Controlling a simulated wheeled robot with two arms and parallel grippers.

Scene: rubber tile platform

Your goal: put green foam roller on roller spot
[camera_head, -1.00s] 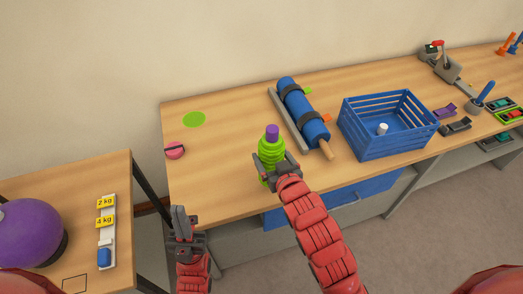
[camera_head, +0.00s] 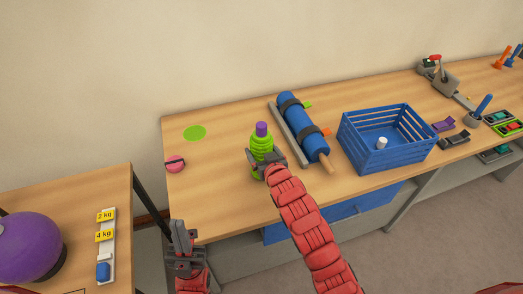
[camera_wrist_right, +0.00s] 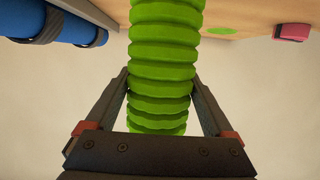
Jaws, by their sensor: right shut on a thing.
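The green foam roller (camera_head: 262,143) is a ribbed upright cylinder with a purple top end. My right gripper (camera_head: 266,163) is shut on it from the near side, with a finger on each side of the ribs; the right wrist view also shows the roller (camera_wrist_right: 163,65) between the fingers. I cannot tell whether its lower end touches the table. The roller spot, a flat light green disc (camera_head: 194,133), lies bare on the table to the left of the roller. My left gripper (camera_head: 182,232) is low at the table's front left, apart from everything; its finger gap is unclear.
A blue roller in a rack (camera_head: 300,125) stands close to the right of the green roller. A blue crate (camera_head: 388,140) is further right. The wooden table between spot and green roller is clear.

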